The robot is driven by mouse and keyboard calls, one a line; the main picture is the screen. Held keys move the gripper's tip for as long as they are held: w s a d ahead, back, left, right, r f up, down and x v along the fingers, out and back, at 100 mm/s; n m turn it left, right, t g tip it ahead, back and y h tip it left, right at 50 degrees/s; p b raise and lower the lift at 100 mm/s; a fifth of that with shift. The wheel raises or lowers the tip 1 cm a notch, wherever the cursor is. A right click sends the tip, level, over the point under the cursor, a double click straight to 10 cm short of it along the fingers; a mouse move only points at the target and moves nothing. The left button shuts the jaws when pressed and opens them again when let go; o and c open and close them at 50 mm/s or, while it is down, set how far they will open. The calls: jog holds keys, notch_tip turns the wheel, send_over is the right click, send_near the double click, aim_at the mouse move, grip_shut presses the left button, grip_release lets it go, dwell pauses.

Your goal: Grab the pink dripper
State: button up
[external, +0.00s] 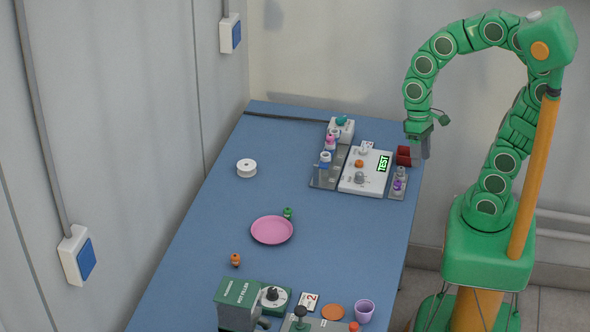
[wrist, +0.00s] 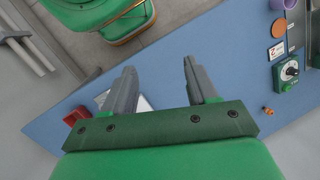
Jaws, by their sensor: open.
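A small pink-topped item (external: 330,141), which may be the pink dripper, stands in a grey rack (external: 318,183) at the far end of the blue table. It is small, and its shape is hard to make out. Blue-topped and teal-topped items stand close to it. My gripper (external: 421,150) hangs over the table's far right edge, right of the rack and apart from the pink item. In the wrist view my gripper (wrist: 160,68) has its two fingers spread with nothing between them. The pink item cannot be made out there.
A white board (external: 354,184) marked TEST lies between the rack and my gripper. A pink plate (external: 272,230), a white spool (external: 246,168) and a green pot filler (external: 238,304) stand elsewhere. The table's left middle is mostly clear.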

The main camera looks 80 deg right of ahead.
jog(key=w+f+m+t+y, duration=0.1)
jog(key=w+m+y, duration=0.35)
jog(key=w, duration=0.45)
jog(key=m+t+y, duration=0.2)
jog(key=m+t, duration=0.8)
jog(key=m, duration=0.9)
send_near(334, 134)
jog(key=a+r, duration=0.2)
jog(key=a, duration=0.3)
jog(key=shift+x, duration=4.2)
jog(key=shift+w+r, duration=0.1)
grip_shut()
